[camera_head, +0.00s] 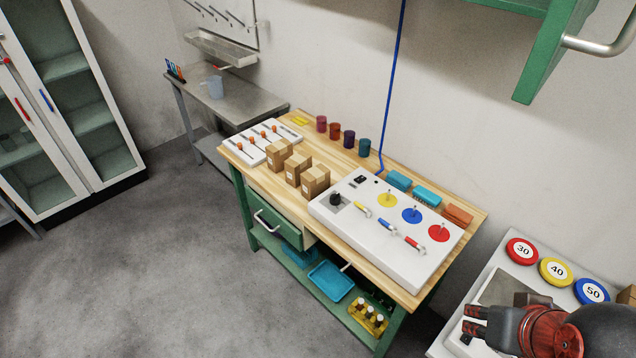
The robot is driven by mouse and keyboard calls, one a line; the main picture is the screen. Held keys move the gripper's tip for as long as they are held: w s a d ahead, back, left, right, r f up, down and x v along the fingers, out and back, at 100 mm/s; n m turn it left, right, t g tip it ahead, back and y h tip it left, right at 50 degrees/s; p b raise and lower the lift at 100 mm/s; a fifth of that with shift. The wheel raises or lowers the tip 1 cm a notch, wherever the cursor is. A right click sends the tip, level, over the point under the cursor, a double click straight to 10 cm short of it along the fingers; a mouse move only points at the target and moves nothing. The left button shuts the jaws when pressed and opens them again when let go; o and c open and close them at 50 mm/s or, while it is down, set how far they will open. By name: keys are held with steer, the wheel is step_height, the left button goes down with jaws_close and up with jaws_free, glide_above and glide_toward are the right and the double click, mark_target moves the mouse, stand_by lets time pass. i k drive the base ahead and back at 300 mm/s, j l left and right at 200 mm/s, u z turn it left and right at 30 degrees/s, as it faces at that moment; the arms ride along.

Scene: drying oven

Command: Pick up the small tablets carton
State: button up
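Three small brown cardboard cartons stand in a diagonal row on the wooden workbench: a far-left one (279,154), a middle one (297,170) and a near-right one (316,182). Their labels are too small to read, so I cannot tell which is the tablets carton. Part of another brown box (627,295) shows at the right edge. My gripper (474,321) is at the lower right, above the white side table and well apart from the three cartons. Its dark fingers point left, with no object visible between them. How far they are spread is unclear.
The workbench (470,228) also holds a white switch panel (385,240), a white rack (262,142), coloured cups and blue and orange blocks. Discs marked 30, 40 and 50 lie on the side table (498,262). A green cabinet (545,60) overhangs the upper right. Open floor lies left.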

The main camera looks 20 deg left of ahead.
mark_target(315, 181)
steer(key=i+j+z, duration=0.2)
steer(key=j, duration=0.3)
steer(key=i+j+z, duration=0.25)
steer(key=j, duration=0.25)
steer(key=j+z, duration=0.2)
steer(key=j, duration=0.35)
steer(key=j+z, duration=0.2)
steer(key=j, duration=0.35)
steer(key=i, duration=0.05)
